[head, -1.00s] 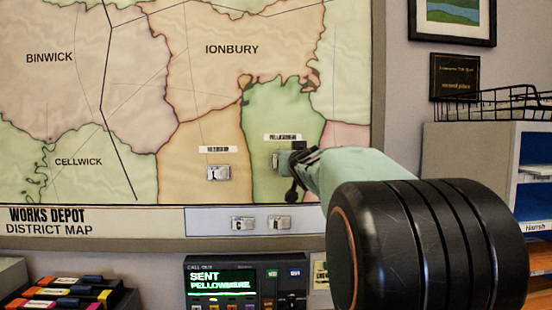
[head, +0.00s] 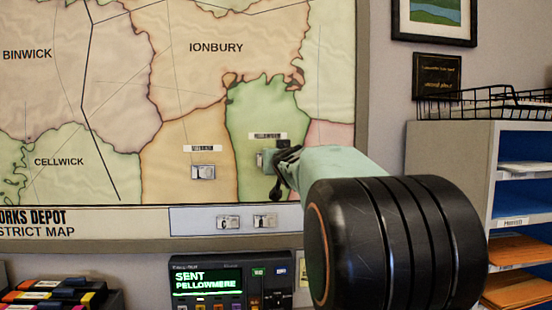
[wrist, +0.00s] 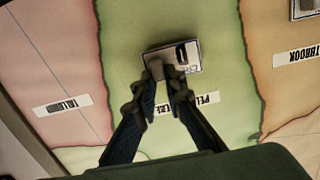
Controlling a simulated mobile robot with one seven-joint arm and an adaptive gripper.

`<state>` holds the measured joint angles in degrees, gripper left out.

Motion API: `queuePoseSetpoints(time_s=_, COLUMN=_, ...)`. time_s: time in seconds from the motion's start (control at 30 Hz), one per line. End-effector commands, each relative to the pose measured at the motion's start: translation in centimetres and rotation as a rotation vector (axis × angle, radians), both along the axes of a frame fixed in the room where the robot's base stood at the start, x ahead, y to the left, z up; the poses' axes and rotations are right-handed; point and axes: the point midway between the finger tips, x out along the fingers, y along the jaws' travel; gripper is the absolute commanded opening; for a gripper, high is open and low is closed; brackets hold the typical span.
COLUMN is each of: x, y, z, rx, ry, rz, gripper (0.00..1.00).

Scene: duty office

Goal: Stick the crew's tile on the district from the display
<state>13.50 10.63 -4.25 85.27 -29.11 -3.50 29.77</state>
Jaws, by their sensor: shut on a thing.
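The district map (head: 100,95) hangs on the wall. The display (head: 207,283) below it reads "SENT PELLOWMERE". The green district (head: 262,110) carries a small, hard-to-read label (head: 264,136); in the wrist view the label (wrist: 209,98) starts "PEL". My gripper (head: 278,160) is at the green district, just below that label. In the wrist view my gripper (wrist: 165,75) is shut on a pale tile (wrist: 188,54) with a dark mark. The tile appears flat against the green area; I cannot tell whether it touches. Part of it is hidden by the fingers.
Another tile (head: 203,172) is on the orange district to the left. Two more tiles sit on the strip (head: 187,222) under the map. A shelf unit (head: 449,150) with a wire basket (head: 480,103) stands right.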

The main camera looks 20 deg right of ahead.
Motion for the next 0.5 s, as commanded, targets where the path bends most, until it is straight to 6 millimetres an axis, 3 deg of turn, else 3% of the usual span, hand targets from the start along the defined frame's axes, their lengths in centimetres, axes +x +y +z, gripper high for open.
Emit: queuePoseSetpoints(time_s=0.5, x=0.48, y=-0.16, z=0.08, rx=0.001, ry=-0.001, rz=0.000, gripper=0.00)
